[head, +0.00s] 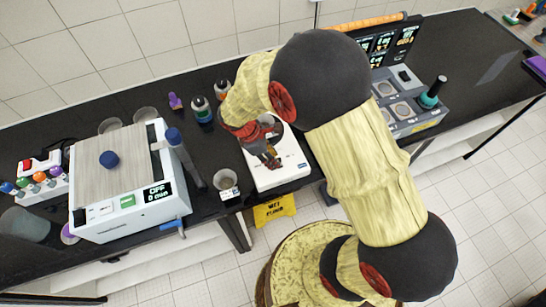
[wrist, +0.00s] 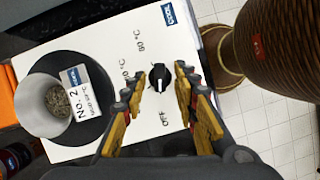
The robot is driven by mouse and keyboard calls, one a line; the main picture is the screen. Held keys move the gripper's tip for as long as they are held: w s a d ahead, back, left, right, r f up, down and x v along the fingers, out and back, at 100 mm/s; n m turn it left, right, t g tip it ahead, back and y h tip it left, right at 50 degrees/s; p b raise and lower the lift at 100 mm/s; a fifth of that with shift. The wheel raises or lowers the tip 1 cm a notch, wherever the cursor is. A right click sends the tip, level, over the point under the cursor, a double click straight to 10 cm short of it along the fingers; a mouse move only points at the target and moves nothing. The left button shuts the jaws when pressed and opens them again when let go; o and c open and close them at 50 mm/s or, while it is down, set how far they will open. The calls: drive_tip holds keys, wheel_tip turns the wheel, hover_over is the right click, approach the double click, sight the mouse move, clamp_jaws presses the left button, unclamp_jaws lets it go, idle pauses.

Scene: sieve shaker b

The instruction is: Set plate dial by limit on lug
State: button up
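The white hot plate (wrist: 75,152) lies under my gripper (wrist: 158,78), and it shows in the head view (head: 283,175). Its black dial (wrist: 160,76) sits between my open fingertips, with a gap on each side. The dial's white mark points towards OFF. Other printed settings include 80 °C; one is partly hidden by a finger. A cup of grains (wrist: 42,104) stands on the plate's black disc (wrist: 97,122). Its white lug (wrist: 84,92) reads "No. 2" above a smaller line I cannot read surely. My gripper (head: 268,158) covers the dial in the head view.
A white shaker (head: 125,185) showing OFF and 0 min stands left on the black bench. Another tagged cup (head: 227,180) is between it and the plate. Bottles (head: 202,110) stand behind. A grey block with round wells (head: 405,110) is to the right.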

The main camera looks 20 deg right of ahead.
drive_tip(key=shift+c, duration=0.3)
clamp_jaws()
drive_tip(key=shift+m, duration=0.3)
drive_tip(key=m, duration=0.1)
drive_tip(key=m+g+p, duration=0.1)
drive_tip(key=m, duration=0.1)
drive_tip(key=m+p, duration=0.1)
drive_tip(key=shift+w+d+r+m+g+y, duration=0.1)
drive_tip(key=shift+w+d+m+g+y, duration=0.05)
drive_tip(key=shift+w+m+g+y, duration=0.2)
drive_tip(key=shift+d+m+g+y+p, duration=0.1)
drive_tip(key=shift+m+g+y+p, duration=0.25)
drive_tip(key=shift+m, duration=0.8)
drive_tip(key=shift+m+g+y+p, duration=0.15)
drive_tip(key=shift+m+y, duration=0.25)
drive_tip(key=shift+m, duration=0.7)
drive_tip(key=shift+o, duration=0.3)
unclamp_jaws()
